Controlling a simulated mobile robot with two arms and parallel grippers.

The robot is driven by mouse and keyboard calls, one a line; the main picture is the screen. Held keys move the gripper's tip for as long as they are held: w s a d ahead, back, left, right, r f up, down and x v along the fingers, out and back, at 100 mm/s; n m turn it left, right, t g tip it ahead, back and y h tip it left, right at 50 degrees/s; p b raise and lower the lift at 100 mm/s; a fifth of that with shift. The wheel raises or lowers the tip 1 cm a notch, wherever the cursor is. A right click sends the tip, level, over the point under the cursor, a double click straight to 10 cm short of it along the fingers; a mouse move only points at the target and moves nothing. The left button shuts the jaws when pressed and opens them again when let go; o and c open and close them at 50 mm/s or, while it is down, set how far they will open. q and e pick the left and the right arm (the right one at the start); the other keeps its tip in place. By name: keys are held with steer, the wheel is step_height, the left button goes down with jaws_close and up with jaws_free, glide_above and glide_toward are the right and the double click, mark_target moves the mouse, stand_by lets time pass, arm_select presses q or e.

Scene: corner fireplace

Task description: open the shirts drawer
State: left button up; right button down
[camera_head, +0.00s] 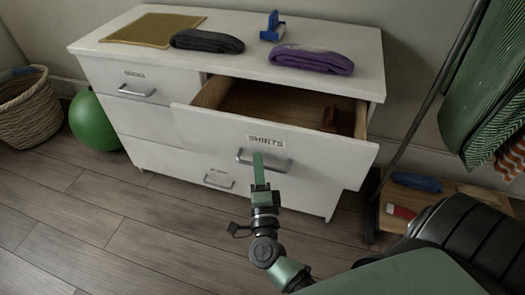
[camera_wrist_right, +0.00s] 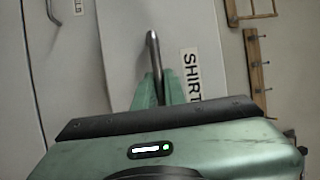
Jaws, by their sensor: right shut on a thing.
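The shirts drawer (camera_head: 330,158) is the upper right drawer of a white dresser, with a "SHIRTS" label (camera_head: 266,141) on its front. It stands pulled well out, and its wooden inside shows. My right gripper (camera_head: 260,165) is at the drawer's metal handle (camera_head: 279,163). In the right wrist view, the green fingers (camera_wrist_right: 162,92) are shut on the handle bar (camera_wrist_right: 153,55), beside the label (camera_wrist_right: 190,75). My left gripper is not in view.
The dresser top (camera_head: 225,58) holds a yellow mat (camera_head: 153,28), a dark folded cloth (camera_head: 207,41), a purple folded cloth (camera_head: 311,59) and a blue object (camera_head: 272,28). A green ball (camera_head: 93,122) and a basket (camera_head: 28,105) stand left. Floor at front left is clear.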

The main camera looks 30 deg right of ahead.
arm_select(q)
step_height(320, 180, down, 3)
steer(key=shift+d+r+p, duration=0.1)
steer(key=shift+p, duration=0.2)
arm_select(e)
steer(key=s+a, duration=0.6)
steer(key=shift+a, duration=0.4)
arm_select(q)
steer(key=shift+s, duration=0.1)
arm_select(e)
steer(key=c, duration=1.5)
jaws_free()
steer(key=shift+w, duration=0.1)
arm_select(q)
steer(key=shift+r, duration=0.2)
arm_select(e)
steer(key=v, duration=0.8)
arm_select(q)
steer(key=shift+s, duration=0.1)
